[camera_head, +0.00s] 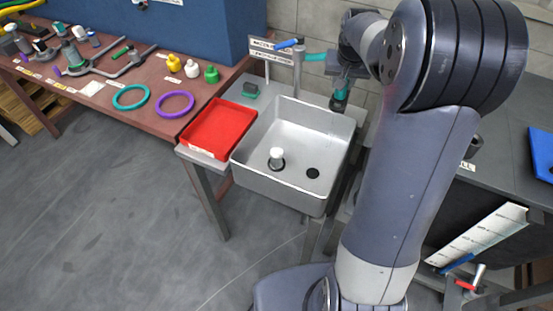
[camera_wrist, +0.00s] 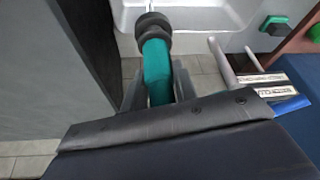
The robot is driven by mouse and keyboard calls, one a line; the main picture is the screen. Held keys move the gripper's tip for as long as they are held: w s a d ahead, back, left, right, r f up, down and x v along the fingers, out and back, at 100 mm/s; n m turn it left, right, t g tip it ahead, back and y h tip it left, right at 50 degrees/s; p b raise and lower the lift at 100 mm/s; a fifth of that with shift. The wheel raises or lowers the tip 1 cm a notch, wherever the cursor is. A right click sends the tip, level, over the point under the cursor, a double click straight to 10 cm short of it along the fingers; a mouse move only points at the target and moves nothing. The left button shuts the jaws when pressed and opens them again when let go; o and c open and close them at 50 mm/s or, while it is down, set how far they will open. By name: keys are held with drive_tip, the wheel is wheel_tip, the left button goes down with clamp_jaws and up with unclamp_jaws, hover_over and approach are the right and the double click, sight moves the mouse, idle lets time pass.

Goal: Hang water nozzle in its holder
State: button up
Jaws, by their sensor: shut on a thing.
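The water nozzle (camera_wrist: 157,68) has a teal body, a black collar and a thin silver tip. In the wrist view my gripper (camera_wrist: 158,88) is shut around its teal body, and the tip points up the picture towards the sink. In the head view the nozzle (camera_head: 340,97) hangs tip down from my gripper (camera_head: 344,80), above the sink's back right corner. A grey post (camera_head: 298,72) with a blue lever (camera_head: 290,43) stands behind the sink. A teal piece (camera_head: 315,57) extends right from the post; I cannot tell whether it is the holder.
The grey sink (camera_head: 262,180) holds a white-topped object (camera_head: 276,157). A red tray (camera_head: 218,128) lies to its left. A sign (camera_head: 262,50) stands close to the post. A table with rings and tools is at left, a dark counter at right.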

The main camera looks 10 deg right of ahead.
drive_tip(key=shift+f+b, duration=0.45)
drive_tip(key=shift+f, duration=0.25)
drive_tip(key=o, duration=1.1)
drive_tip(key=shift+o, duration=0.2)
drive_tip(key=shift+r, duration=0.1)
drive_tip(key=v, duration=1)
drive_tip(key=shift+s+r, duration=0.2)
drive_tip(key=shift+r, duration=0.1)
drive_tip(key=shift+a, duration=0.1)
